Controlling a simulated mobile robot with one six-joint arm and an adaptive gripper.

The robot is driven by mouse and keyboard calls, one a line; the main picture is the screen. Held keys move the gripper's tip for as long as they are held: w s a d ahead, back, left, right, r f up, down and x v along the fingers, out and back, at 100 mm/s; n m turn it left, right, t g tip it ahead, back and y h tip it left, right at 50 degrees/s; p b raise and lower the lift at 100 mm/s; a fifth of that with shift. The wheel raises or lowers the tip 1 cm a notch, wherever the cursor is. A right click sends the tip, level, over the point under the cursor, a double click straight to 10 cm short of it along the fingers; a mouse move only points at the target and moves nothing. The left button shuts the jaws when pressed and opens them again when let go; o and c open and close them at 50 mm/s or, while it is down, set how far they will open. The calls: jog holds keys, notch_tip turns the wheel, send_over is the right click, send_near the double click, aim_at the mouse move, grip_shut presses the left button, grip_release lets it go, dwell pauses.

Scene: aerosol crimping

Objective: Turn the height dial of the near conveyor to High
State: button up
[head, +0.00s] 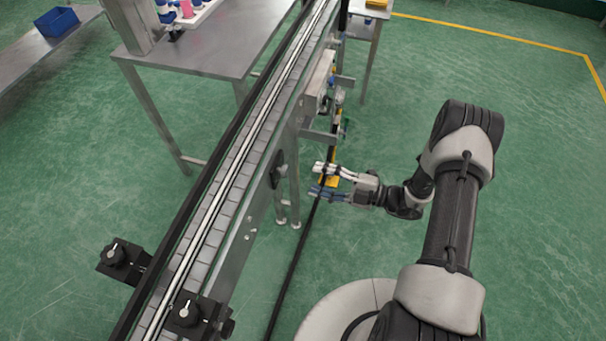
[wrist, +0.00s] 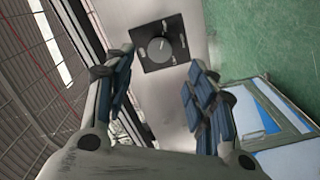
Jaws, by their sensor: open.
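The height dial (wrist: 160,49) is a round grey knob on a black square plate, ahead of my gripper in the wrist view. Pale labels and a mark show on it, too small to read, so I cannot tell its setting. In the head view the dark plate (head: 278,169) shows edge-on, on the right side wall of the near conveyor (head: 238,252). My gripper (head: 319,179) is open and empty, to the right of the plate and apart from it. In the wrist view the dial lies beyond and between the fingertips (wrist: 161,72).
Two black clamp knobs (head: 117,253) (head: 188,311) stand at the conveyor's near end. A metal table (head: 205,48) is behind it, and a blue bin (head: 57,21) sits at the far left. Conveyor legs (head: 294,185) stand near my gripper. The green floor at right is clear.

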jog(key=shift+v, duration=1.5)
jog(key=s+a+r+n+g+h, duration=0.25)
jog(key=s+r+n+g, duration=0.2)
jog(key=r+n, duration=0.6)
jog(key=s+a+r+n+g+h, duration=0.2)
jog(key=s+r+n+g+h, duration=0.25)
jog(key=r+n, duration=0.6)
jog(key=s+d+r+n+t+h, duration=0.3)
jog(key=s+d+r+n+h, duration=0.1)
jog(key=n, duration=0.8)
jog(key=s+d+r+n+t+h, duration=0.4)
jog(key=s+r+n+h, duration=0.2)
jog(key=s+n, duration=0.3)
jog(key=shift+r+n+t, duration=0.15)
jog(key=shift+n+t, duration=0.15)
jog(key=shift+n, duration=1.7)
jog(key=shift+c, duration=0.3)
